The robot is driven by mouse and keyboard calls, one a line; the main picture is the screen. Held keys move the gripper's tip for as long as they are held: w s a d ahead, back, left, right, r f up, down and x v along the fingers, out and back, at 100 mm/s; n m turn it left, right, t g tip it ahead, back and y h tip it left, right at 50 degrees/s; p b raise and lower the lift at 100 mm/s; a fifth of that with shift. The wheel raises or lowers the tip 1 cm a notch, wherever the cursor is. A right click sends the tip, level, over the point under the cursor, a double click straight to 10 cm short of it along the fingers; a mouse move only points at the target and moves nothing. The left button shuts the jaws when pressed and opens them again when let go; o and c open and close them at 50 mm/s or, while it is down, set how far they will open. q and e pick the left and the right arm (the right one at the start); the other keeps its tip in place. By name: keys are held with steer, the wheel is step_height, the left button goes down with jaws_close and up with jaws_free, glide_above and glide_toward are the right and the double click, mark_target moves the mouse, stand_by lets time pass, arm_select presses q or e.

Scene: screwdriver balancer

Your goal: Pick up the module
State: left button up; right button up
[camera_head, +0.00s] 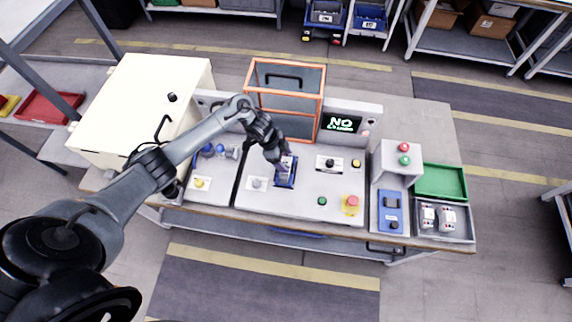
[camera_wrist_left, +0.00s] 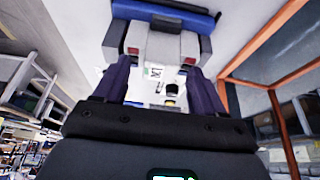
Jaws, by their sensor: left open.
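My left gripper (camera_head: 282,160) reaches down over the blue fixture (camera_head: 287,174) in the middle of the bench panel. In the left wrist view the gripper (camera_wrist_left: 160,76) is open, with one dark finger on each side of a module (camera_wrist_left: 162,47). The module is white and grey with dark sides and small reddish spots. It sits against the blue fixture (camera_wrist_left: 165,14). I cannot tell whether the fingers touch it. In the head view the gripper mostly hides this module. My right gripper is not in view.
An orange-framed box (camera_head: 285,92) stands close behind the gripper, and a cream cabinet (camera_head: 135,105) is at left. A screen (camera_head: 341,123) reads "NO". At right are a green tray (camera_head: 440,181), a grey tray (camera_head: 455,234) with white modules (camera_head: 436,217), and a blue device (camera_head: 390,212).

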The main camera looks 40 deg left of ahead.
mark_target(283, 160)
arm_select(q)
jaws_close()
stand_by(0.4)
step_height(283, 160, up, 18)
steer(key=p, duration=0.3)
stand_by(0.6)
